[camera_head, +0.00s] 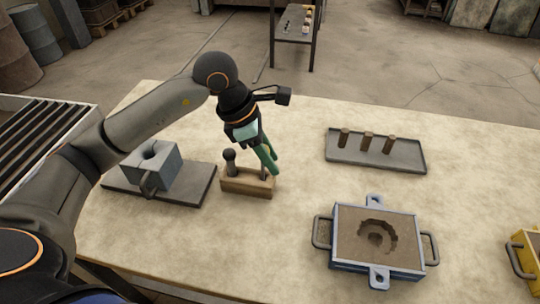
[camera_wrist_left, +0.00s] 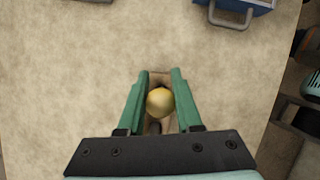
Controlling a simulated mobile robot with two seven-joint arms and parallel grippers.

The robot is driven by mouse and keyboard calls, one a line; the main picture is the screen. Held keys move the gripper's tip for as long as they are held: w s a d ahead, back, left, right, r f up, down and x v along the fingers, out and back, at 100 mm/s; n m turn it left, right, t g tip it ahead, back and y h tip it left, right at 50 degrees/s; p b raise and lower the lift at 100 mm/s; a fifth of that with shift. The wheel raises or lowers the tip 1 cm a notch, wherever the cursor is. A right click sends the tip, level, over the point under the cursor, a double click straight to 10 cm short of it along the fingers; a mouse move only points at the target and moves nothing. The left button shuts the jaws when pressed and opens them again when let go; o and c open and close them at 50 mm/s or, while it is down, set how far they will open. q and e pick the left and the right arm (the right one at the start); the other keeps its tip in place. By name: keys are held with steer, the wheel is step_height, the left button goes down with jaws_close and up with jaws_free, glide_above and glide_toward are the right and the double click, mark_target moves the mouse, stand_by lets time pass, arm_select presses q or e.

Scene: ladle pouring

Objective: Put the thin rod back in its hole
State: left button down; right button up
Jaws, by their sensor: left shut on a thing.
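My left gripper (camera_head: 268,160) has green fingers and points down over a small wooden block (camera_head: 240,187) on the table. In the left wrist view its fingers (camera_wrist_left: 160,103) are shut on the thin rod, whose rounded yellowish top (camera_wrist_left: 160,101) shows between them. In the head view a short dark piece of the rod (camera_head: 263,173) shows below the fingertips, at the right part of the block. The fingers hide the rest, and I cannot tell how deep it sits in its hole. A dark round-headed tool (camera_head: 230,161) stands in the block's left part. My right gripper is not in view.
A grey block with a round opening (camera_head: 150,168) stands on a dark plate at the left. A blue-framed sand box (camera_head: 377,238) is at the front right, and a grey tray (camera_head: 405,164) with three short brown pegs lies behind it. The table between is clear.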

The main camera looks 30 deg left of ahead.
arm_select(q)
steer(key=shift+f+b, duration=0.8)
steer(key=shift+f, duration=0.15)
jaws_free()
stand_by(0.6)
steer(key=shift+r, duration=0.15)
steer(key=shift+r+p, duration=2.15)
steer(key=shift+r, duration=0.75)
